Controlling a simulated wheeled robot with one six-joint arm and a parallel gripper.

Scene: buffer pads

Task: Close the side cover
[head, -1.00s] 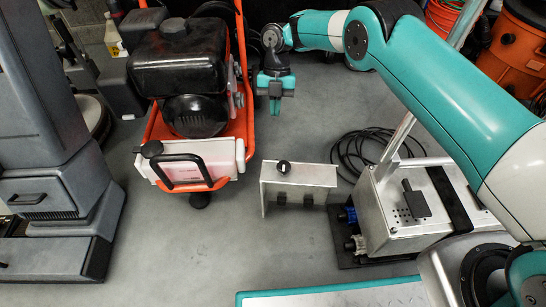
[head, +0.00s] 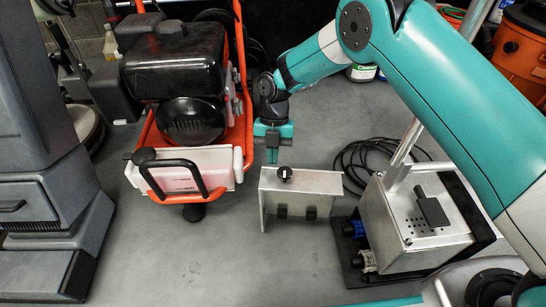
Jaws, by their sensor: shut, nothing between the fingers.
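The side cover appears to be the silver sheet-metal piece (head: 300,191) standing on the floor at the picture's centre. My gripper (head: 272,158) is teal and black, points down and is shut and empty. In the picture it is just above and left of the knob, seemingly apart from it. How far it is in depth from the cover, I cannot tell.
A metal box (head: 415,215) with a black lever and blue and white connectors stands right of the cover, with a coiled black cable (head: 365,160) behind. An orange-framed engine machine (head: 180,100) stands left. A grey machine (head: 40,170) is at far left. The floor in front is clear.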

